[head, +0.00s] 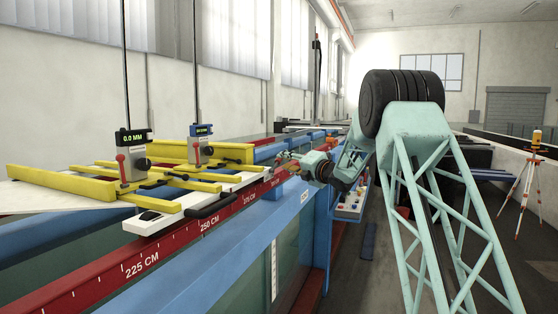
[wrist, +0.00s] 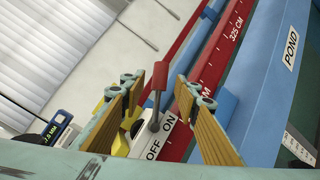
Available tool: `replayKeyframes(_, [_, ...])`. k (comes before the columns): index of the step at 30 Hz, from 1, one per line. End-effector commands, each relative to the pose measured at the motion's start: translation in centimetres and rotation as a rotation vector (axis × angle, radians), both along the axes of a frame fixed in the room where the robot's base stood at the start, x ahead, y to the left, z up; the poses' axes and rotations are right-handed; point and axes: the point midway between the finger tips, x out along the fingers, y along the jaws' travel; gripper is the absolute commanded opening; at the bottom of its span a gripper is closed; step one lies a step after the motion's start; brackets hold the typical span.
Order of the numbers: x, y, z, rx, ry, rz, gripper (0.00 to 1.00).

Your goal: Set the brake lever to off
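The brake lever (wrist: 158,82) has a red grip on a thin metal stem. In the wrist view it rises from a white plate (wrist: 166,136) marked OFF on the near side and ON on the far side. The lever stands nearer the ON mark, though the angle makes its exact setting hard to judge. My gripper (wrist: 157,92) is open, with one padded finger on each side of the lever and gaps between. In the head view my gripper (head: 284,159) is at the flume rail; the lever cannot be made out there.
A white carriage (head: 150,224) with yellow beams (head: 90,188) and two gauge posts with displays (head: 132,136) stands left of my gripper. A red scale rail (head: 170,255) and blue flume edge (head: 215,262) run alongside. A tray of small items (head: 350,205) hangs at the right.

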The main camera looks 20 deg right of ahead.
Motion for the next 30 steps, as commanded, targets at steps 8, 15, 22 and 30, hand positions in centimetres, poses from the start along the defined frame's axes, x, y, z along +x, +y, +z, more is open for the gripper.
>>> replayKeyframes(8, [3.0, 1.1, 0.1, -0.001, -0.001, 0.0, 0.29])
replayKeyframes(15, [4.5, 1.6, 0.0, 0.0, 0.001, 0.0, 0.29])
replayKeyframes(22, [4.9, 1.8, 0.0, 0.0, 0.0, 0.0, 0.29])
replayKeyframes(30, [4.9, 1.8, 0.0, 0.0, 0.0, 0.0, 0.25])
